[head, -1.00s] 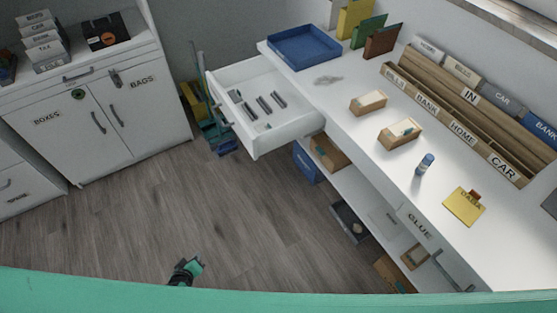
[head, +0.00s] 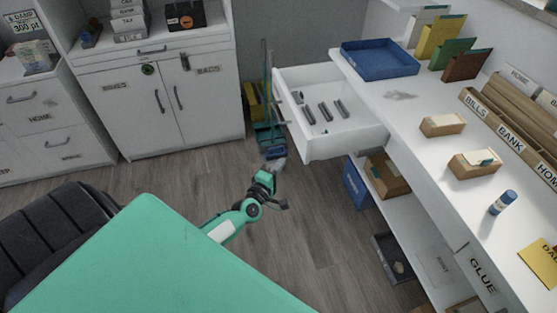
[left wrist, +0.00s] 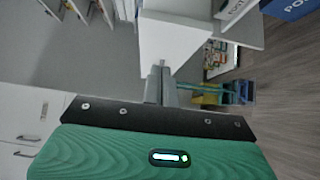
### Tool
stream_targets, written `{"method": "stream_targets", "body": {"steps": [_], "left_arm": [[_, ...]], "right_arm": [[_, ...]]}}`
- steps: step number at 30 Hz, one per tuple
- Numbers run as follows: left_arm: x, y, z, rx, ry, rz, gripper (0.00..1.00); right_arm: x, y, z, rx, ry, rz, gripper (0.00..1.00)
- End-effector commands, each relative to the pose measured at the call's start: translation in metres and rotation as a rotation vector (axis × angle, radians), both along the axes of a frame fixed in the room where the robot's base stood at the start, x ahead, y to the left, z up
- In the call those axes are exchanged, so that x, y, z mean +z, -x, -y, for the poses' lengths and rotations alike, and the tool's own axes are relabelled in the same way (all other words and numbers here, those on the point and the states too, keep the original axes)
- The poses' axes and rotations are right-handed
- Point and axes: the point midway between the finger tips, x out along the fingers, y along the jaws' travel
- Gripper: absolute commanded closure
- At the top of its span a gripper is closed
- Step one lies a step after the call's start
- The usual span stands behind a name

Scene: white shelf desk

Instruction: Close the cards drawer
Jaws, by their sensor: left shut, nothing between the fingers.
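The open drawer (head: 345,143) sticks out from the left end of the white desk (head: 425,120). Several small dark items lie in it. No label is readable on its front. My left gripper (head: 279,165) is low in front of the drawer, to the lower left of it, apart from it in the head view. In the left wrist view its fingers (left wrist: 160,75) are shut and empty, with a white box-like part (left wrist: 173,40), probably the drawer, just beyond them. Whether they touch it cannot be told. My right gripper is not in view.
A blue tray (head: 380,60) and small wooden boxes (head: 442,125) stand on the desk. Below are shelves with a blue box (head: 356,185). A blue and yellow cart-like item (head: 268,130) stands behind my gripper. A white cabinet (head: 165,105) is at the back left. Floor between is clear.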

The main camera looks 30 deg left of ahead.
Motion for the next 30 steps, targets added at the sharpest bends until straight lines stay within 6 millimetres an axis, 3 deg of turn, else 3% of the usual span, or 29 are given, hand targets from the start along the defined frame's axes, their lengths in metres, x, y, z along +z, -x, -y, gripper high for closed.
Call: {"method": "stream_targets", "body": {"steps": [10, 15, 21, 30], "left_arm": [[0.001, -0.059, -0.005, 0.000, -0.002, 0.001, 1.00], [0.001, -0.076, 0.013, 0.000, -0.002, 0.000, 1.00], [0.000, -0.085, 0.021, 0.000, -0.004, -0.001, 1.00], [0.000, -0.086, 0.021, 0.000, -0.004, -0.001, 1.00]], "right_arm": [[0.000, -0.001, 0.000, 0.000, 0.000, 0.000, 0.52], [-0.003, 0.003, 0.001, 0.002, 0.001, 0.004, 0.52], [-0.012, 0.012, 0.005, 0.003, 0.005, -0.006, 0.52], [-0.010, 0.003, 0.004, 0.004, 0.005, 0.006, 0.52]]}}
